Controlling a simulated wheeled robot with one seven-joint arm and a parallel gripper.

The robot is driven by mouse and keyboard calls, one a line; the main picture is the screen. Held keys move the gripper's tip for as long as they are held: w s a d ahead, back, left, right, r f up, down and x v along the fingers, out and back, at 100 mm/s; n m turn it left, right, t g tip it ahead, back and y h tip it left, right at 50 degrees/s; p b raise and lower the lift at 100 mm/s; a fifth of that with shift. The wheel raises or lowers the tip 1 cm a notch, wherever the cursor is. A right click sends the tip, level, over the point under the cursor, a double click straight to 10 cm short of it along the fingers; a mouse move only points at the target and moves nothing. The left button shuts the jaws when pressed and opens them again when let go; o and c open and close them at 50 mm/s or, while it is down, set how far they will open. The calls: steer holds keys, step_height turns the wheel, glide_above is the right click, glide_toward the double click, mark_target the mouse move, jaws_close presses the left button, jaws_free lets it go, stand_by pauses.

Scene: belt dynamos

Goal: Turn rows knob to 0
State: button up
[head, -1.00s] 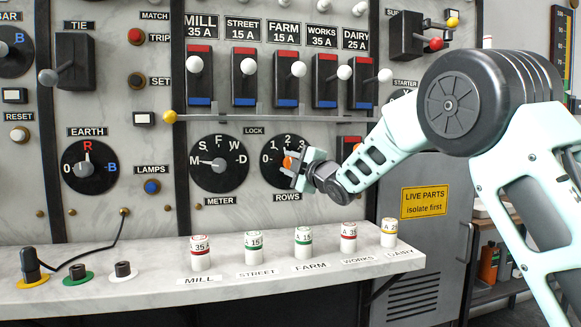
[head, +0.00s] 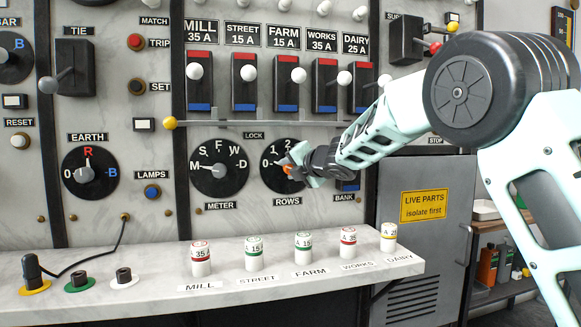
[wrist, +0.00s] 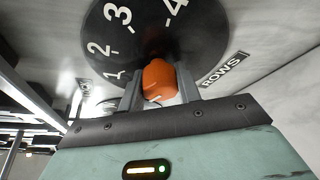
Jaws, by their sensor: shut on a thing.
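The rows dial (head: 275,160) is a round black plate with white numbers above the ROWS label; 0, 1 and 2 show in the head view. In the wrist view the dial (wrist: 150,45) shows 1 to 4, and 0 is out of sight. My gripper (head: 292,168) is at the dial's centre, shut on the orange rows knob (wrist: 158,80). The knob sits between both fingers (wrist: 160,88) in the wrist view. Only a bit of orange (head: 288,171) shows in the head view. The number the knob points at cannot be told.
The meter dial (head: 219,167) is left of the rows dial. A horizontal lock bar (head: 270,123) runs above, under a row of lever switches. The bank switch (head: 347,186) is close beside my gripper. A shelf (head: 230,285) with several labelled fuses juts out below.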

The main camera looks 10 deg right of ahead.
steer(key=shift+f+n+g+h+p, duration=0.1)
steer(key=shift+n+g+h+p, duration=0.2)
steer(key=shift+n+h, duration=0.35)
steer(key=shift+n, duration=0.25)
steer(key=o, duration=1)
steer(key=shift+c, duration=0.2)
steer(key=b+v, duration=0.1)
steer(key=v, duration=1.6)
steer(key=shift+s+d, duration=0.15)
steer(key=shift+d, duration=0.1)
